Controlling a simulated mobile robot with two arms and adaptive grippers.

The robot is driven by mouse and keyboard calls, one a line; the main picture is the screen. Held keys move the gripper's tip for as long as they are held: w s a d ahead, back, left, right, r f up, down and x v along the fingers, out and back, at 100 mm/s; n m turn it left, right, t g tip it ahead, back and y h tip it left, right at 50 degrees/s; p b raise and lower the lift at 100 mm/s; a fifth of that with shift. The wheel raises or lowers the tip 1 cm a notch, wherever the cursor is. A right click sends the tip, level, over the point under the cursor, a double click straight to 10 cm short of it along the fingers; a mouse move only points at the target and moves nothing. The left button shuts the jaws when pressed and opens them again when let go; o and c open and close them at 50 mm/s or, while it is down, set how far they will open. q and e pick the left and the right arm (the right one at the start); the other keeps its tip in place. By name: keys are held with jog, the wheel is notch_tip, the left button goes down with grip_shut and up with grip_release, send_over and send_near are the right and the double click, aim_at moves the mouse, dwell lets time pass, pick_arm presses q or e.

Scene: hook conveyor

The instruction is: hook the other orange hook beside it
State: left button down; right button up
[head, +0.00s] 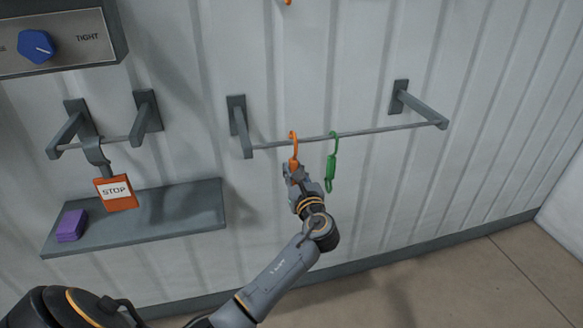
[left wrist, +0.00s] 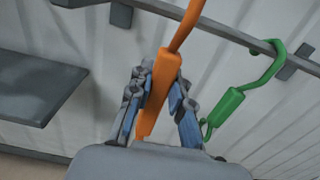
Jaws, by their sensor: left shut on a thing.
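The orange hook (head: 293,140) is upright at the thin rail (head: 380,131), left of the green hook. My left gripper (head: 297,175) is shut on its lower body, below the rail. In the left wrist view the orange hook (left wrist: 163,85) stands between the two fingers of my left gripper (left wrist: 160,100). Its top runs out of that picture, so I cannot tell whether it bears on the rail. The green hook (head: 331,165) hangs on the rail just to the right; it also shows in the left wrist view (left wrist: 225,105). My right gripper is not in view.
The rail is held by two wall brackets (head: 240,125). Its right part is bare. At left are a STOP tag (head: 115,192) on a shorter rail, a grey shelf (head: 170,215) with a purple block (head: 71,226), and a panel with a blue knob (head: 36,46).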

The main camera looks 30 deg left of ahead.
pick_arm(q)
jog(key=shift+s+d, duration=0.35)
jog(key=shift+d, duration=0.1)
jog(key=shift+p+v, duration=1.15)
jog(key=shift+v, duration=1.4)
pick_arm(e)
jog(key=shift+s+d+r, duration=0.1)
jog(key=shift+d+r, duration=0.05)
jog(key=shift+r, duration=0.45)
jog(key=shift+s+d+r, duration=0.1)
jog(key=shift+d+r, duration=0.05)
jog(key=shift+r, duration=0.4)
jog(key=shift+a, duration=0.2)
